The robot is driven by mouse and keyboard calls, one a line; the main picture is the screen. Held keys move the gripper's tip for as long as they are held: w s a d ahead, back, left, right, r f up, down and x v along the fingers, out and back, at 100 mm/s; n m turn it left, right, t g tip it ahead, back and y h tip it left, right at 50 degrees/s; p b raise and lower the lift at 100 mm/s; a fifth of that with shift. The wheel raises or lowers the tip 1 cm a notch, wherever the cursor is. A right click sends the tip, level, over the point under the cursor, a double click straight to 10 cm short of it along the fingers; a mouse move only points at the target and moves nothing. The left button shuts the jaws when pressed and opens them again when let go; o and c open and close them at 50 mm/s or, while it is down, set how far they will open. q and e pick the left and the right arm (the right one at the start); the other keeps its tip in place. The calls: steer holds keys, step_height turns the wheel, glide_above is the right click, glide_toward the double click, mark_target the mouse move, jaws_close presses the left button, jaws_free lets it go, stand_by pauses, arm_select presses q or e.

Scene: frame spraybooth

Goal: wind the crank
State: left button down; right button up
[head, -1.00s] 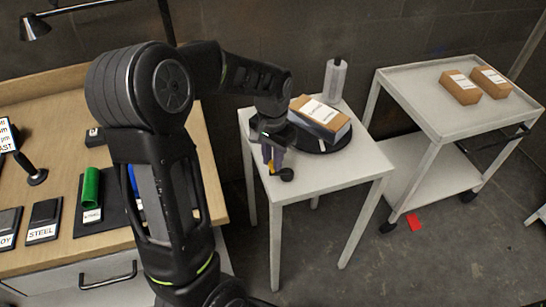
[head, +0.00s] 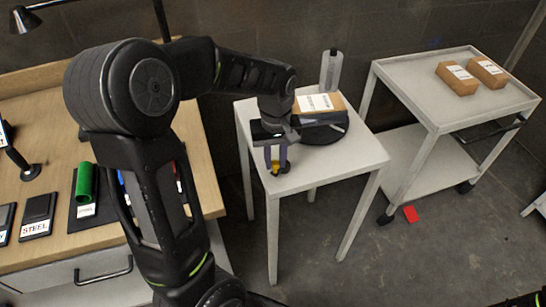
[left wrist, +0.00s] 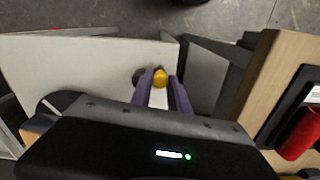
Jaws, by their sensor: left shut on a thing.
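My left gripper (head: 276,163) is shut on the yellow crank knob (head: 275,169) at the front left of the small white table (head: 330,173). In the left wrist view, the yellow knob (left wrist: 160,77) sits between the two purple-grey fingers (left wrist: 163,95), with a dark round part beside it. The crank's arm is mostly hidden. A black turntable (head: 338,133) on the table bears a brown box with a white label (head: 321,102). My left wrist partly hides the box and turntable. My right gripper is not in view.
A grey-white bottle or roll (head: 331,70) stands behind the box. A wooden bench (head: 201,185) with a green cylinder (head: 84,182) and dark plates is at left. A white cart (head: 425,80) with two small boxes is at right. A red patch (head: 411,214) lies on the floor.

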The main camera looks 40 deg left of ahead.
arm_select(q)
steer(key=shift+d+n, duration=0.15)
steer(key=shift+n, duration=0.25)
steer(key=c, duration=1.3)
jaws_free()
steer(key=shift+o, duration=0.2)
step_height(320, 180, up, 8)
steer(key=shift+f, duration=0.1)
